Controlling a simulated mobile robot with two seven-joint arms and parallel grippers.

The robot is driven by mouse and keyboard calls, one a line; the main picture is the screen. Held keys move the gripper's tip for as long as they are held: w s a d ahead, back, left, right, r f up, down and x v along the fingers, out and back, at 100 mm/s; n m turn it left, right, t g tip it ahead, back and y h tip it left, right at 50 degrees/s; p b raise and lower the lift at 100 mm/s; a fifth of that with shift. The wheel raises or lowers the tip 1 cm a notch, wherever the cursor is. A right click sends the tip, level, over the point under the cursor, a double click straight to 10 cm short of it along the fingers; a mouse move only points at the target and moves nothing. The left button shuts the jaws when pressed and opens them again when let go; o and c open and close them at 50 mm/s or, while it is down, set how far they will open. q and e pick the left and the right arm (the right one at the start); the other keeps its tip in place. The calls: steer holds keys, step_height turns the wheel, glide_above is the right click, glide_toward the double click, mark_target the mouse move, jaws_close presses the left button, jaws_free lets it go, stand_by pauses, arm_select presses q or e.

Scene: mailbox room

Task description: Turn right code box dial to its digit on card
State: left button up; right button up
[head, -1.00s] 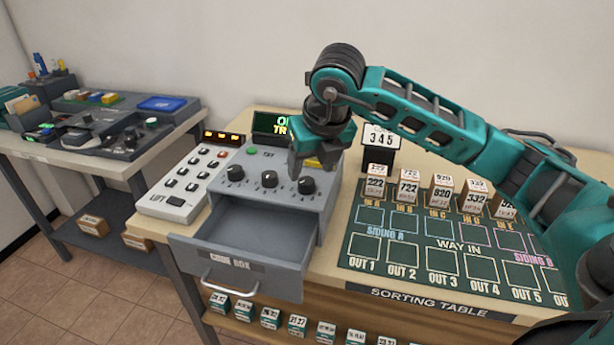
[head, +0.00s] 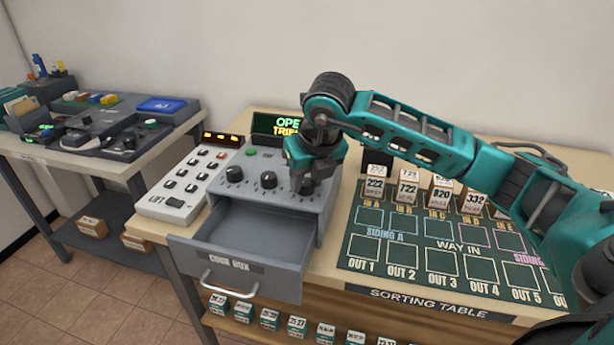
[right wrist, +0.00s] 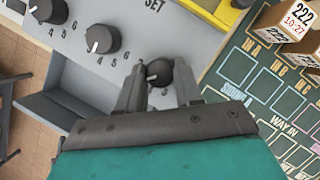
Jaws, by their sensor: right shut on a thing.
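The grey code box (head: 275,205) stands on the table with its front drawer (head: 240,250) pulled open and empty. Its left dial (head: 234,174) and middle dial (head: 268,180) show in the head view. My right gripper (head: 305,182) is lowered over the right dial and hides most of it there. In the right wrist view, the black right dial (right wrist: 158,72) with its white pointer line sits between the fingertips, and the gripper is shut on it. The number card is hidden behind my arm. My left gripper is out of view.
A lit display (head: 280,126) stands behind the box, its text partly covered. A white keypad unit (head: 190,185) is left of it. The green sorting mat (head: 440,245) with small numbered boxes (head: 408,190) is to the right.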

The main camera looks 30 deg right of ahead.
steer(key=c, duration=0.4)
